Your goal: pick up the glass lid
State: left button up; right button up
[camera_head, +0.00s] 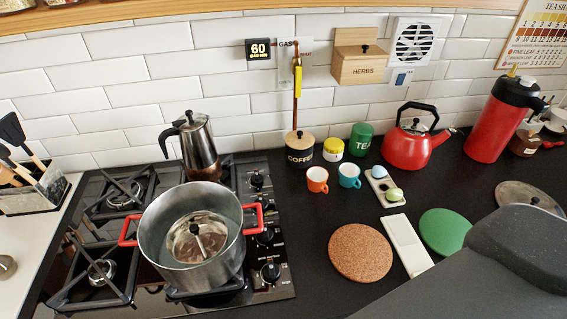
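A round, see-through lid with a dark rim and a small black knob (531,197) lies on the black counter at the far right; it looks like the glass lid. Its lower part is close to or behind a large dark grey shape at the lower right, which seems to be part of my arm. A steel pot (160,240) with red handles stands on the gas hob. A shiny round piece with an upright stem (196,240) sits inside the pot. Neither of my grippers shows in this view.
A cork mat (360,252), a white tile-like slab (408,243) and a green round mat (445,231) lie left of the lid. A red kettle (408,148) and a tall red flask (493,122) stand behind. A moka pot (197,150) stands on the hob's back.

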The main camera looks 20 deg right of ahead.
aim_at(508, 193)
jog(key=k+l+z, duration=0.15)
jog(key=l+z, duration=0.25)
jog(key=l, duration=0.2)
jog(key=l+z, duration=0.35)
jog(key=l, duration=0.25)
jog(key=l+z, duration=0.4)
jog(key=l, duration=0.25)
